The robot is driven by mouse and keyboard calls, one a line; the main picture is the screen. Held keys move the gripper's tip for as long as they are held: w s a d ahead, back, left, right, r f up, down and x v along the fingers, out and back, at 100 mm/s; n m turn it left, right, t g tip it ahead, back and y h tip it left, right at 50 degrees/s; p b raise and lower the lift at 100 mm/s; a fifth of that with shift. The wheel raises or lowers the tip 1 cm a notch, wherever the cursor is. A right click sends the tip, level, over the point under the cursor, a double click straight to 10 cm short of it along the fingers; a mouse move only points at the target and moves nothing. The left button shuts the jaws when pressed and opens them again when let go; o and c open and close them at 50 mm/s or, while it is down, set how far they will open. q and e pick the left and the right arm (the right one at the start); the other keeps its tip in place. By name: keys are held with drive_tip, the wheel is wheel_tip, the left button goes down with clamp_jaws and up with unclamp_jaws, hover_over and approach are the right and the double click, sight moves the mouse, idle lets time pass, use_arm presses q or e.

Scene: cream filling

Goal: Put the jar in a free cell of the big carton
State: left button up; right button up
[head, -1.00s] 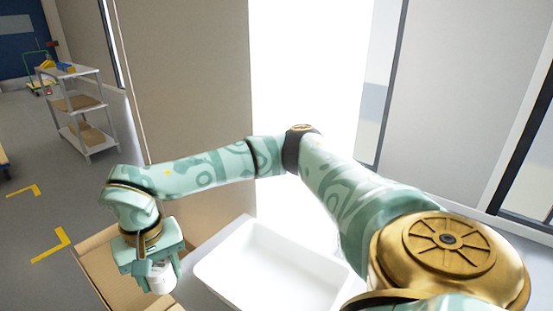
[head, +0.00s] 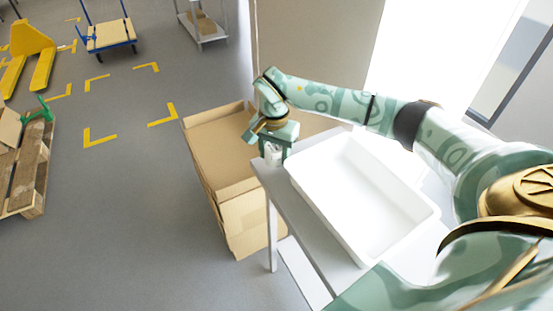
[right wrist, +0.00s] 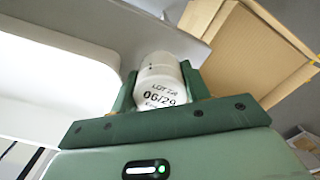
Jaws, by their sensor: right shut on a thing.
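My right gripper (head: 276,146) is shut on a small white jar (head: 272,154). It holds the jar at the table's far left corner, close to the carton. In the right wrist view the jar (right wrist: 160,80) sits between the two green fingers, with dark print reading "06/29" on its side. The big brown carton (head: 222,150) stands on the floor just left of the table. It also shows at the upper right of the right wrist view (right wrist: 255,50). Its cells cannot be made out. My left gripper is in no view.
A white tray (head: 425,218) fills much of the grey table (head: 285,200), right of the gripper. A wooden pallet (head: 28,170), a yellow pallet truck (head: 30,50) and a blue-framed cart (head: 108,35) stand further left. The floor between is clear, with yellow markings.

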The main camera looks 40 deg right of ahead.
sight(274, 162)
drive_tip(key=shift+f+b, duration=0.35)
drive_tip(key=shift+f, duration=1.35)
drive_tip(key=shift+f, duration=0.15)
drive_tip(key=o, duration=0.8)
drive_tip(key=shift+c, duration=0.2)
